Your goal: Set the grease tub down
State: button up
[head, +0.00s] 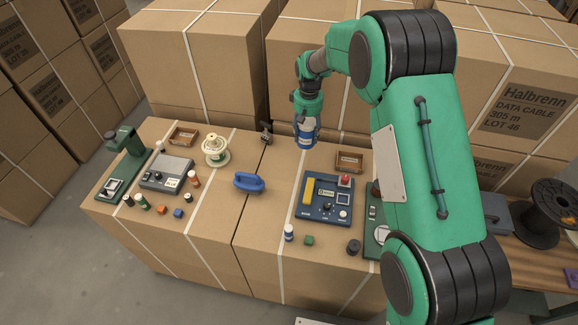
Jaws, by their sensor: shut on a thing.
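The grease tub (304,144), a blue tub, is held upright in my gripper (306,120). My gripper points down and is shut on it, with the fingers covering much of its upper part. The tub is over the back of the carton top, behind the blue control panel (327,213). I cannot tell how high its base is above the cardboard.
A blue-handled tool (249,182) lies left of the panel, and a small brown tray (349,161) is behind it. A white spool (215,150) and a grey device (166,175) stand farther left. Small bottles and blocks line the front. Tall cartons (190,60) rise behind.

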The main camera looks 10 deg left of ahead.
jog(key=s+a+n+p, duration=0.1)
jog(key=s+a, duration=0.5)
jog(key=s, duration=0.1)
jog(key=shift+a+n, duration=0.15)
jog(key=shift+n, duration=0.25)
jog(key=shift+f+b, duration=0.5)
jog(key=shift+f, duration=2.55)
jog(key=shift+f, duration=0.1)
jog(key=shift+f+b, duration=0.35)
jog(key=shift+f, duration=1.4)
jog(key=shift+f, duration=0.1)
